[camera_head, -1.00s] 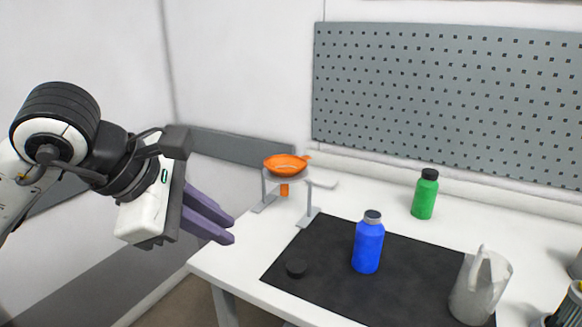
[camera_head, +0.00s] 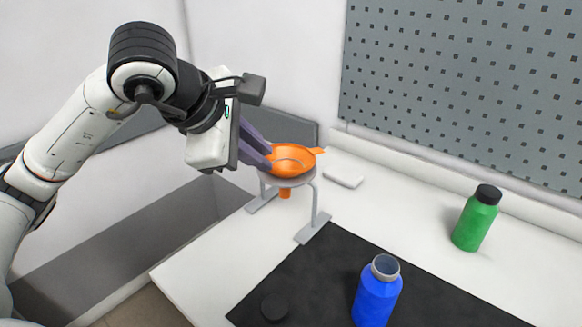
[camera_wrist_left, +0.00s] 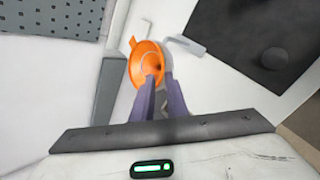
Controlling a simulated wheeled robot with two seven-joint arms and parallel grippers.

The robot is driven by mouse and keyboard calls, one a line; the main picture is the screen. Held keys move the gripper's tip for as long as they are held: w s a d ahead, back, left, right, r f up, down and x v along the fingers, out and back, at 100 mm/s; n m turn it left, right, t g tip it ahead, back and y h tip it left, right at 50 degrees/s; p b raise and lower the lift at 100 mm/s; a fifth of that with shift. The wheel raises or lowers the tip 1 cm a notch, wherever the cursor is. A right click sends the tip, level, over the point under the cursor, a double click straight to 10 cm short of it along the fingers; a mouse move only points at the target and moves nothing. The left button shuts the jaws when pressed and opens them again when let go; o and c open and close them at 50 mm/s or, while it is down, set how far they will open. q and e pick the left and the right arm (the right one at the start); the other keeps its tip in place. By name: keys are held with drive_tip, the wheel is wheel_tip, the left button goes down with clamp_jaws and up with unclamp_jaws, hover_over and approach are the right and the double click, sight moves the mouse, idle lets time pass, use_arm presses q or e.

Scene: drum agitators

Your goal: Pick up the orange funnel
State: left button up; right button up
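The orange funnel (camera_head: 293,160) sits in a round grey stand (camera_head: 318,200) at the back left of the table, its spout hanging below the ring. My left gripper (camera_head: 268,158) reaches in from the left, its purple fingertips at the funnel's left rim. In the left wrist view the funnel (camera_wrist_left: 143,58) lies just beyond the fingertips (camera_wrist_left: 160,80). One finger overlaps the bowl and the other is beside the rim, with a gap between them. Whether they touch the funnel is unclear. My right gripper is out of view.
A blue bottle (camera_head: 377,292) without a cap and a black cap (camera_head: 274,307) are on the black mat (camera_head: 320,275). A green bottle (camera_head: 476,218) stands at right. A small white block (camera_head: 343,175) lies behind the stand, before the pegboard wall (camera_head: 460,90).

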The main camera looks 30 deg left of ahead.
sight(290, 176)
use_arm(q)
drive_tip(key=p+x, duration=0.1)
drive_tip(key=x, duration=0.5)
drive_tip(key=shift+w+f, duration=0.15)
drive_tip(key=shift+f, duration=0.15)
clamp_jaws()
drive_tip(key=shift+r, duration=0.15)
